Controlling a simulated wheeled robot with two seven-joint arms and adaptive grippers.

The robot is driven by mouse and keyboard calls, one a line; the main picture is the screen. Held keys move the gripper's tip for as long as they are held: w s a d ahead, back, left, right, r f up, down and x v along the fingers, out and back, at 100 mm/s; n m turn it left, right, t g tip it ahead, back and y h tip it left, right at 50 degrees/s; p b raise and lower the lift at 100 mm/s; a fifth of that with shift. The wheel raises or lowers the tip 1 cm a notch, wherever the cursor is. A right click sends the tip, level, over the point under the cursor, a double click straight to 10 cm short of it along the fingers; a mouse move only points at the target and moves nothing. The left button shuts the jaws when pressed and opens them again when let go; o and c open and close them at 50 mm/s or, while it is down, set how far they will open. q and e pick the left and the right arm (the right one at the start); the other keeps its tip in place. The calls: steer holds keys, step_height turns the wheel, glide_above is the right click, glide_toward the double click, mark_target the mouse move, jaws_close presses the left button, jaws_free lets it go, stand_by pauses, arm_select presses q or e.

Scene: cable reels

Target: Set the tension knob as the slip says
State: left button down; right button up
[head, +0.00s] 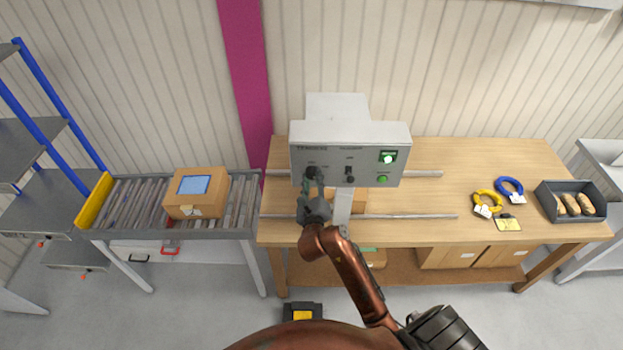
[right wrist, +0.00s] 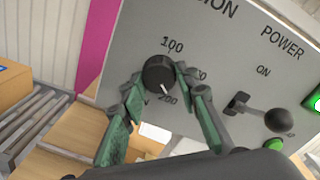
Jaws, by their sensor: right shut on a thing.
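The black tension knob (right wrist: 157,74) is on the grey control panel (right wrist: 215,60). It also shows small in the head view (head: 311,172). Its white pointer line points down and slightly right, near the printed 200. 100 is printed above it, and a label at its right is partly hidden by a finger. My right gripper (right wrist: 158,88) is shut on the knob, one finger on each side; the head view shows it at the panel's lower left (head: 314,187). A yellow slip (head: 508,223) lies on the table; its writing is too small to read. My left gripper is not in view.
A power lever (right wrist: 250,110) and green button (head: 382,180) sit right of the knob. The wooden table (head: 440,155) holds yellow (head: 487,201) and blue (head: 510,188) cable coils and a dark tray (head: 556,214). A roller conveyor (head: 135,205) carries a carton (head: 192,207) at left.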

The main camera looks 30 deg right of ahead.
steer(key=m, duration=0.4)
steer(key=shift+a+m, duration=0.1)
steer(key=shift+m, duration=0.2)
steer(key=m, duration=0.3)
steer(key=shift+w+f+m+t, duration=0.1)
steer(key=shift+m+t, duration=0.2)
steer(key=m+b, duration=0.1)
steer(key=m, duration=0.2)
steer(key=shift+a+m+b, duration=0.1)
steer(key=shift+m+b, duration=1.1)
steer(key=shift+m, duration=1.3)
steer(key=o, duration=1.2)
steer(key=shift+w, duration=0.1)
steer(key=shift+c, duration=0.2)
